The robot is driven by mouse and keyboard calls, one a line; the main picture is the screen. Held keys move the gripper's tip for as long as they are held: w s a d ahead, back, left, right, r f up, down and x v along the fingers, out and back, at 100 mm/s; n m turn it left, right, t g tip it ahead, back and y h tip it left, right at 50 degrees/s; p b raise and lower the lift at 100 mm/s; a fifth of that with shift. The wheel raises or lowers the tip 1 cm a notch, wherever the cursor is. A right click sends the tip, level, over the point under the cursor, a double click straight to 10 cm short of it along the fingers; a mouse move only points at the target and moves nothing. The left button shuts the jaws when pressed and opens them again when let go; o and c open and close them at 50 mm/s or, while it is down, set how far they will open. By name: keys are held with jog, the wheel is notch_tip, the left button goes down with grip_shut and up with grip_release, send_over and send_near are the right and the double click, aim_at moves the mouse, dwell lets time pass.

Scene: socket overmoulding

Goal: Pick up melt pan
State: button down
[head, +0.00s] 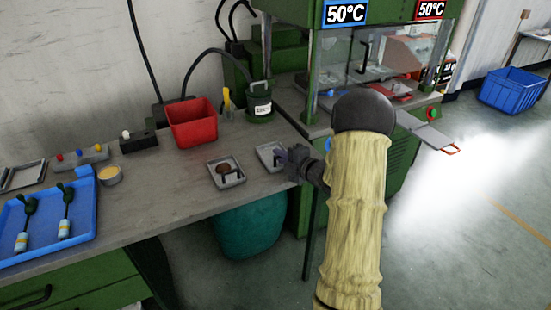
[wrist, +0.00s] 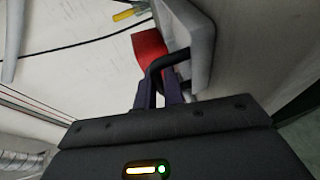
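A grey shallow pan (head: 267,149) lies at the right end of the workbench, partly hidden by my gripper (head: 287,155). In the wrist view the pan (wrist: 203,40) shows as a grey rim with a black looped handle (wrist: 165,63). My gripper's two narrow dark fingers (wrist: 160,94) are close together at this handle, which passes at or between their tips. Whether they press on it cannot be made out. A second grey pan (head: 238,181) with a dark handle and a brown round piece in it lies just to the left.
A red bin (head: 192,123), a dark green pot (head: 259,107) and a yellow-handled tool (head: 227,100) stand behind the pans. A blue tray (head: 45,238) holds green-handled tools at left. The green press (head: 345,75) is at right. Bare bench lies left of the pans.

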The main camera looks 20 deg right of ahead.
jog(key=shift+r, duration=0.1)
notch_tip(320, 180, up, 4)
jog(key=shift+f, duration=0.1)
jog(key=f+v, duration=0.3)
jog(key=v, duration=1.4)
jog(key=shift+s+d+f, duration=0.2)
jog(key=shift+s+d, duration=0.05)
jog(key=shift+s, duration=0.35)
jog(key=shift+w, duration=0.1)
